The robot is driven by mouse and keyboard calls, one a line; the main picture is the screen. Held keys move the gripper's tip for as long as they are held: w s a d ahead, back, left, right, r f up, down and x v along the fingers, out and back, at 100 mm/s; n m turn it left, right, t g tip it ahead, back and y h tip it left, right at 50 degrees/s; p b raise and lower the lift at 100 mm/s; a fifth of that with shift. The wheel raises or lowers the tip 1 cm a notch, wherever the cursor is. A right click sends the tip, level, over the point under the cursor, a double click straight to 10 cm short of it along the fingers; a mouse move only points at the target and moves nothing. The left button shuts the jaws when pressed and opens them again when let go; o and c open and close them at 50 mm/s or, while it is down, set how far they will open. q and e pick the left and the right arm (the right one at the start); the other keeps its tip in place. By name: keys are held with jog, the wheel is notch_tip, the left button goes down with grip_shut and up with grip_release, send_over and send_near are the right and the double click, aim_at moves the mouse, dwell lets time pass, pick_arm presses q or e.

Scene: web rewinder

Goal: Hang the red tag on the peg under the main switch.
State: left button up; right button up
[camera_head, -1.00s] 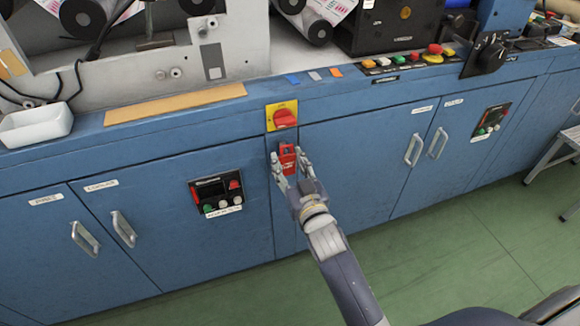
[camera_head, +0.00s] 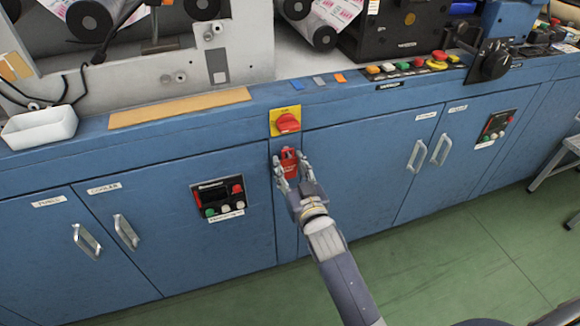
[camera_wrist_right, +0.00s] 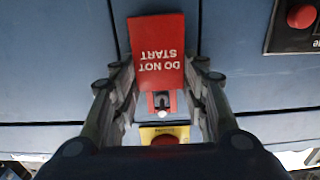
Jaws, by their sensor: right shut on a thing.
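The red tag (camera_head: 289,163), lettered "DO NOT START", is at the blue cabinet front just below the main switch. The main switch (camera_head: 287,123) is a red knob on a yellow plate. My right gripper (camera_head: 289,172) is shut on the tag, with a finger on either side. In the right wrist view the tag (camera_wrist_right: 157,52) appears upside down, its narrow slotted end toward the yellow switch plate (camera_wrist_right: 180,131). A small pale tip, perhaps the peg (camera_wrist_right: 163,113), shows by that end. I cannot tell whether it passes through the slot. My left gripper is out of view.
Blue cabinet doors with metal handles (camera_head: 127,232) flank the switch post. A black control panel (camera_head: 219,198) is to the left. A white tray (camera_head: 39,128) and a tan strip (camera_head: 180,107) lie on the ledge above. The green floor (camera_head: 440,265) in front is clear.

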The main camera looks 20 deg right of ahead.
jog(key=o, duration=1)
jog(key=shift+c, duration=0.2)
